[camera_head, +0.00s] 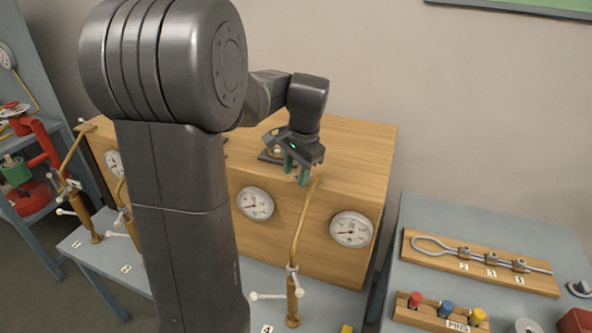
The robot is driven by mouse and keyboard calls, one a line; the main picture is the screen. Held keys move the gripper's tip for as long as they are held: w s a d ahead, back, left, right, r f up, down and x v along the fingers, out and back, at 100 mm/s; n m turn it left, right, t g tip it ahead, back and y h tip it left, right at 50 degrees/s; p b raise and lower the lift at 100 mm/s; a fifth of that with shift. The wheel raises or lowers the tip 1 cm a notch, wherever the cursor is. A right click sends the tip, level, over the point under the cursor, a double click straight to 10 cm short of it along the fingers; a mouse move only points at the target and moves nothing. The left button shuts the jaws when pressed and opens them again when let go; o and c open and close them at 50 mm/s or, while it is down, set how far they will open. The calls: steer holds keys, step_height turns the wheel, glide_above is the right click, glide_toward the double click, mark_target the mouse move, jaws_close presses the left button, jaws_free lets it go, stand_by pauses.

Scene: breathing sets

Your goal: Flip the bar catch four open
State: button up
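A brass stand (293,308) with a white-knobbed crossbar (270,296) is at the bottom centre, in front of the wooden box. A tag reading 4 (266,329) lies at its foot, so I take this to be bar catch four. A bent brass tube (302,222) rises from it to the box's upper front edge. My gripper (297,170) is above that edge, near the tube's top end and well above the crossbar. Its green fingers look apart with nothing between them. I cannot tell whether it touches the tube. My arm hides the middle left of the bench.
The wooden box (350,155) carries round gauges, one at the right (352,229). Similar brass stands with tags are at the left (92,225). A right table holds a wooden board (480,262) with a cable loop and a rack of coloured plugs (440,312). A shelf (45,90) stands far left.

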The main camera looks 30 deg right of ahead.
jaws_close()
steer(key=shift+s+r+n+p, duration=0.1)
steer(key=shift+s+n+p, duration=0.1)
steer(key=shift+n+p, duration=0.2)
steer(key=shift+s+n, duration=0.2)
steer(key=shift+n, duration=0.4)
jaws_free()
steer(key=shift+d, duration=0.1)
step_height(320, 180, up, 13)
steer(key=s, duration=0.2)
steer(key=shift+s+d+r, duration=0.2)
steer(key=shift+s+d, duration=0.05)
steer(key=shift+d, duration=0.2)
steer(key=shift+f, duration=0.1)
